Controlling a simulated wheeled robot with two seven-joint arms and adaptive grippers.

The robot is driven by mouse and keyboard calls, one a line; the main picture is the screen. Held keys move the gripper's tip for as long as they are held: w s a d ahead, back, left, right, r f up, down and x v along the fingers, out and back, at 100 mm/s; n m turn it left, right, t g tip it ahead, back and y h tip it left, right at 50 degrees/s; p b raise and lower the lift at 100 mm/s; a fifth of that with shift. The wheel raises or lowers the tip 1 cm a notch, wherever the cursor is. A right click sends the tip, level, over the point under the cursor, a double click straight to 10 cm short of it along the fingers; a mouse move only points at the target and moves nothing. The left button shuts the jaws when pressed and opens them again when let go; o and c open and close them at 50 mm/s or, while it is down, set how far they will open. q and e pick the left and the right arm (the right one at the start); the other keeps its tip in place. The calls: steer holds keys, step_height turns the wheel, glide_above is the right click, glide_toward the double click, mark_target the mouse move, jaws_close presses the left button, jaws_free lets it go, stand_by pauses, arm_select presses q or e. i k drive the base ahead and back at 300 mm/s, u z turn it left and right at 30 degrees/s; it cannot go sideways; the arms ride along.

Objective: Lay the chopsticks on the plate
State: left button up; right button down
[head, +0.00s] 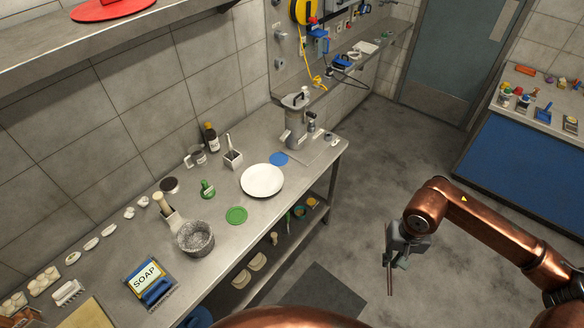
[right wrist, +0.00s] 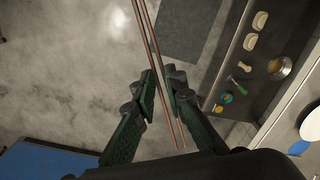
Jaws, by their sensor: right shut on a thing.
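The white plate (head: 262,180) lies flat and empty on the steel counter in the head view. A white round edge at the right border of the right wrist view looks like the same plate (right wrist: 313,122). My right gripper (head: 398,255) is out over the open floor, right of the counter and apart from the plate. It is shut on the chopsticks (head: 390,278), which hang down from it. In the right wrist view the thin reddish chopsticks (right wrist: 150,35) run between the fingers of the gripper (right wrist: 164,87). My left gripper is not in view.
Floor separates my right arm from the counter.

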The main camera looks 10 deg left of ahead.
mark_target(263, 180)
steer(key=u, duration=0.25)
steer(key=i, duration=0.65)
steer(key=u, duration=1.1)
steer(key=i, duration=0.55)
steer(key=u, duration=0.55)
